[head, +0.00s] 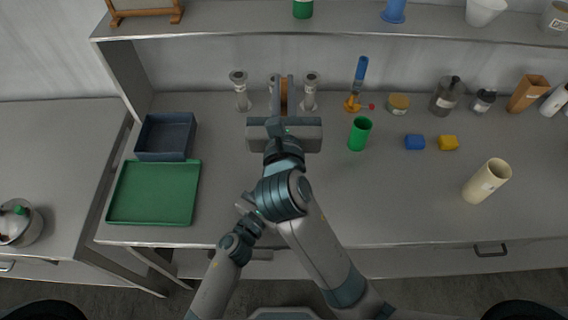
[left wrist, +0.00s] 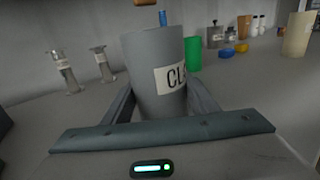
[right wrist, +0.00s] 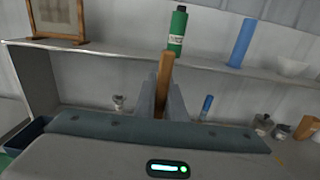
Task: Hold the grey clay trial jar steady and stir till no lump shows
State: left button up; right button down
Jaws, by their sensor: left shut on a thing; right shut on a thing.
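The grey jar (left wrist: 150,55) stands upright between the fingers of my left gripper (left wrist: 163,98) in the left wrist view, its partly cut-off label facing right. My left gripper is shut on it. In the head view the jar and left gripper are hidden behind my right arm. My right gripper (right wrist: 166,100) is shut on a brown wooden stick (right wrist: 166,72), which also shows between its fingers in the head view (head: 284,98). A brown end (left wrist: 146,2), probably the stick's, shows above the jar's rim at the left wrist view's top edge. The jar's inside is not visible.
Two grey metal cylinders (head: 240,92) (head: 310,92) stand behind. A green tray (head: 154,194) and dark blue bin (head: 166,137) lie left. A shelf (head: 350,30) runs along the back.

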dwell(0.3)
pick_arm(q)
jog(key=o, duration=1.2)
jog(key=v, duration=1.2)
jog(key=shift+s, duration=0.1)
